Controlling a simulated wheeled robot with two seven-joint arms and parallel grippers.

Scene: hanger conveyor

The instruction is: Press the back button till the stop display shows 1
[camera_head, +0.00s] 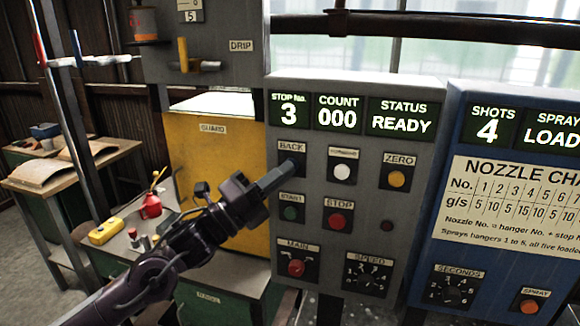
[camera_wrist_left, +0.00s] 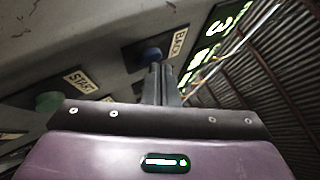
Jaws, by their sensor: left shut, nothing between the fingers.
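The stop display (camera_head: 290,110) reads 3 on the grey control panel (camera_head: 400,235). The back button sits under the BACK label (camera_head: 291,147), mostly hidden in the head view by my fingertips; in the left wrist view it is a blue round button (camera_wrist_left: 150,54). My left gripper (camera_head: 290,169) is shut and empty, its fingertips right in front of the back button. In the left wrist view the tips (camera_wrist_left: 160,68) overlap the button's near edge; I cannot tell whether they touch it. My right gripper is not in view.
Close by are the white button (camera_head: 342,172), yellow ZERO button (camera_head: 396,179), green start button (camera_head: 290,213) and red stop button (camera_head: 337,222). Count reads 000 and status READY. A blue panel (camera_head: 500,255) stands at right, a yellow guard (camera_head: 205,160) at left.

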